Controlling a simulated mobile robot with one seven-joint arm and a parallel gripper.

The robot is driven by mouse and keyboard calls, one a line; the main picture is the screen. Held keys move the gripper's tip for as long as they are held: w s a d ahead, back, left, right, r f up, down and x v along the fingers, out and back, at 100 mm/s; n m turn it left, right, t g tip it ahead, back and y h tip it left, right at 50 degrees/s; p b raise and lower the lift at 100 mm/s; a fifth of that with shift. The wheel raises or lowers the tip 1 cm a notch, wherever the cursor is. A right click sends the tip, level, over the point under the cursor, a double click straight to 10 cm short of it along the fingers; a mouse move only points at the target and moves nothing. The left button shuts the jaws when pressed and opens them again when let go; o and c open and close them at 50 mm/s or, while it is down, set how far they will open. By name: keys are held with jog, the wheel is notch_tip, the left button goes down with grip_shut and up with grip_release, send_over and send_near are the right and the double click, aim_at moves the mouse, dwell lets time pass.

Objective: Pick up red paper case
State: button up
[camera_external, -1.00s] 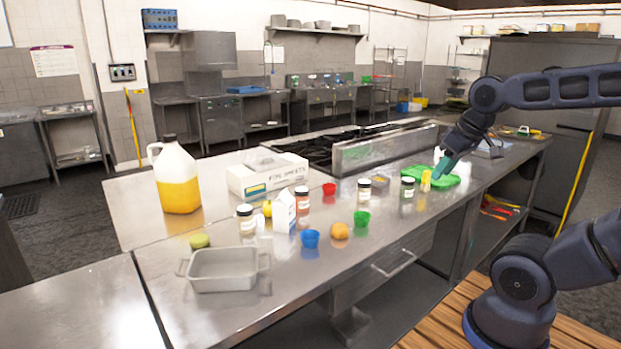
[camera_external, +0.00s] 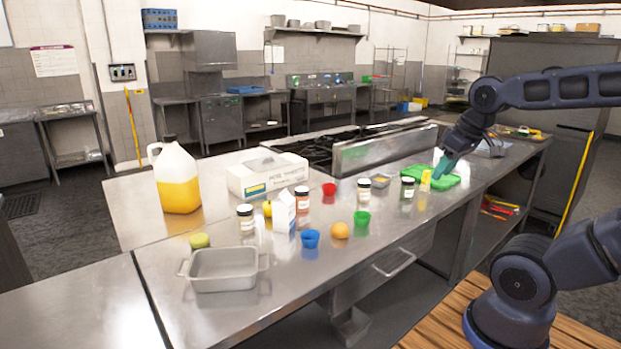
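The red paper case (camera_external: 329,189) is a small red cup standing on the steel counter. It is behind the green and blue cups and to the left of a dark-lidded jar. My gripper (camera_external: 441,166) has teal fingers and hangs over the green tray at the right part of the counter, well to the right of the red case. The fingers are small and seen from the side, so I cannot tell whether they are apart. No held object shows.
A green tray (camera_external: 447,181) is below my gripper. Bare steel lies at the front.

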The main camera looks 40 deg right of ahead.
jog(key=shift+c, duration=0.9)
